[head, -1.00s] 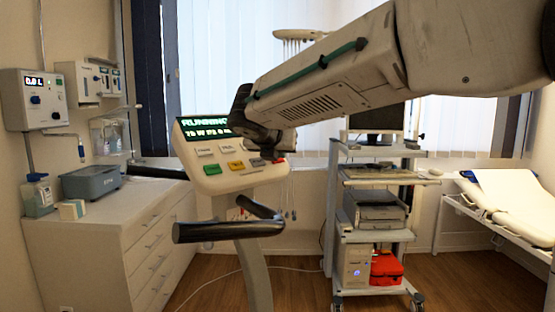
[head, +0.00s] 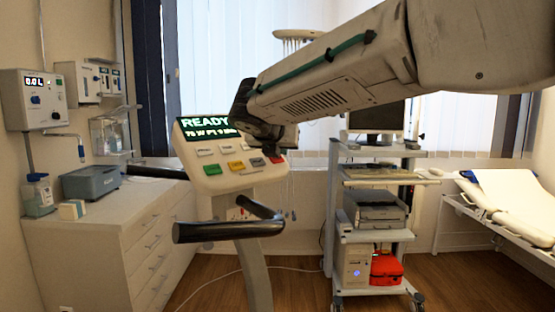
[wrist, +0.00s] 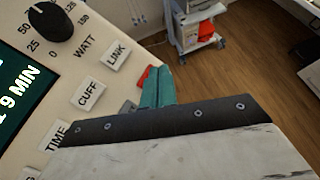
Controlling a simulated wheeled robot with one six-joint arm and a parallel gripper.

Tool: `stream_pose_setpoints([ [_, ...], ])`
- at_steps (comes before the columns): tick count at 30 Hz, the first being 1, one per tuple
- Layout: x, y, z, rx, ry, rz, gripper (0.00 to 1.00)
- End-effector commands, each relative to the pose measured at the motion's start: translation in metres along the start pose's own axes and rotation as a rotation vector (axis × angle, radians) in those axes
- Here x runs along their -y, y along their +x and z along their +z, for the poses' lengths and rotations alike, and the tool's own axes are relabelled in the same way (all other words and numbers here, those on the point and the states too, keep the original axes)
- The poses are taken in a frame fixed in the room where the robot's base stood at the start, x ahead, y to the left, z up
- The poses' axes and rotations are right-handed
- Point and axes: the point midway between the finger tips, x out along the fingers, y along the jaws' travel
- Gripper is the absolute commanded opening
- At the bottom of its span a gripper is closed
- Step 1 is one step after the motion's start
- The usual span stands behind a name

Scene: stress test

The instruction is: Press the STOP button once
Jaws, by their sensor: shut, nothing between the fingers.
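The console (head: 238,180) with a lit display (head: 205,127) reading READY stands on a post left of my arm. Its lower row has a green, a yellow, a grey and a red button (head: 276,159). The red one is at the right end; I cannot read its label. My gripper (head: 273,147) is just above the red button. In the wrist view the teal fingers (wrist: 158,80) are together and empty, and they hide much of the red button (wrist: 146,77). I cannot tell a gap there, but in the head view they look slightly apart.
Black handlebars (head: 228,231) stick out below the console. In the wrist view a dark knob (wrist: 50,20) and keys marked CUFF (wrist: 88,94) and LINK (wrist: 117,53) lie beside the fingers. A trolley (head: 375,237) stands to the right, a drawer cabinet (head: 130,235) to the left.

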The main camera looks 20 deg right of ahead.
Motion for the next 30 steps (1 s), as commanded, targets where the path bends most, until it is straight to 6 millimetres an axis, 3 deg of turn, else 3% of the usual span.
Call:
stream_pose_setpoints([
  [9,0.001,-0.001,0.001,0.000,0.001,0.000,0.00],
  [22,0.022,-0.030,0.022,0.001,0.002,0.000,0.00],
  [30,0.026,-0.035,0.025,0.000,0.000,-0.001,0.00],
])
